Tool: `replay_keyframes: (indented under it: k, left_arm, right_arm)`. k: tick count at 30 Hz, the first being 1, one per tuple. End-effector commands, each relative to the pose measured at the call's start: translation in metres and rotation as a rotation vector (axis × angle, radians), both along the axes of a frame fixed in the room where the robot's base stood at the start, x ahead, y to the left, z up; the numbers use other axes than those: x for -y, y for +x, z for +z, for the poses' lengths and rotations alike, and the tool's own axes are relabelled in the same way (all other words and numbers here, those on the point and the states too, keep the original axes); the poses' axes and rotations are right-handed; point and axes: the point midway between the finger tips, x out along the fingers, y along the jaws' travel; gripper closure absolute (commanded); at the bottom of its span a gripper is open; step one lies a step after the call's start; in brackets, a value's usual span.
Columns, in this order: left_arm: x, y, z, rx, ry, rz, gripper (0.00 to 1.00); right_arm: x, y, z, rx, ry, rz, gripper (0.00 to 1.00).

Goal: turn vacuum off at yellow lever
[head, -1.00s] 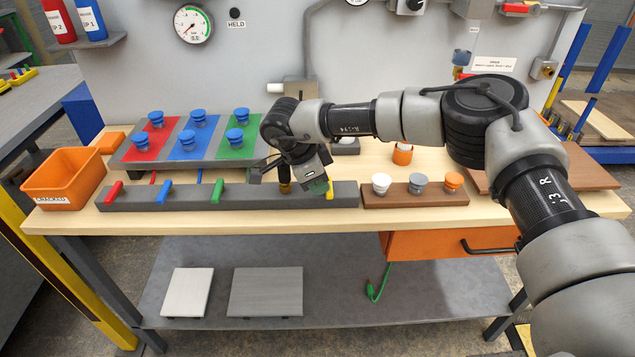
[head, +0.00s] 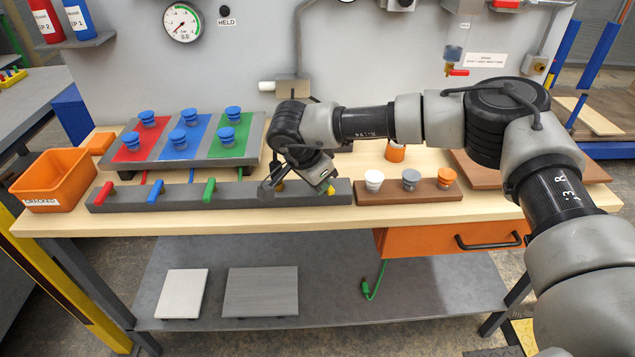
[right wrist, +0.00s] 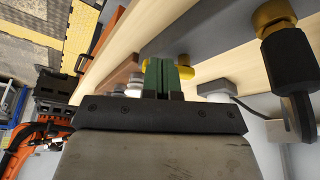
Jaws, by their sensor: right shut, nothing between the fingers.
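The yellow lever (head: 331,191) sits at the right end of the long grey bar (head: 230,197) on the bench, and only a small part shows beside my right gripper. My right gripper (right wrist: 160,78) is shut with nothing held; its green fingers show in the right wrist view. Yellow lever parts (right wrist: 186,72) appear right behind and beside the fingertips there; whether they touch I cannot tell. In the head view my wrist hides most of the fingers. My left gripper is not in view.
Red (head: 104,192), blue (head: 156,191) and green (head: 209,190) levers stand along the bar. Behind them is a coloured board with several blue suction cups (head: 190,116). A brown block with three cups (head: 411,180) is to the right. An orange bin (head: 55,180) stands far left.

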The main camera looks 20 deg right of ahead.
Motion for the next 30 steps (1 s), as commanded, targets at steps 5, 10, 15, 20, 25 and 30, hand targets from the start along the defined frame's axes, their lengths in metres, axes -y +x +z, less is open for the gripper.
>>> replay_keyframes:
  k: [5,10,15,20,25,30]
  left_arm:
    - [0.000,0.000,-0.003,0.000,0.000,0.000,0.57]
    - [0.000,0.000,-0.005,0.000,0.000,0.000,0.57]
    - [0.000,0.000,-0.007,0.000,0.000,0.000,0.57]
    - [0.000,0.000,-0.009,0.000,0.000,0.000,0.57]
    - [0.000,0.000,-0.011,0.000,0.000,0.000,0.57]
    - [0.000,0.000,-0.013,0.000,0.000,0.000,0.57]
  right_arm:
    - [0.003,-0.001,-0.001,-0.001,0.001,0.063,1.00]
    - [0.005,-0.002,-0.001,-0.001,-0.002,0.125,1.00]
    - [0.006,-0.002,-0.001,-0.001,0.001,0.187,1.00]
    - [0.009,-0.002,-0.001,0.000,0.000,0.245,1.00]
    - [0.011,-0.003,-0.001,-0.001,-0.001,0.308,1.00]
    - [0.014,-0.003,-0.001,-0.002,0.000,0.370,1.00]
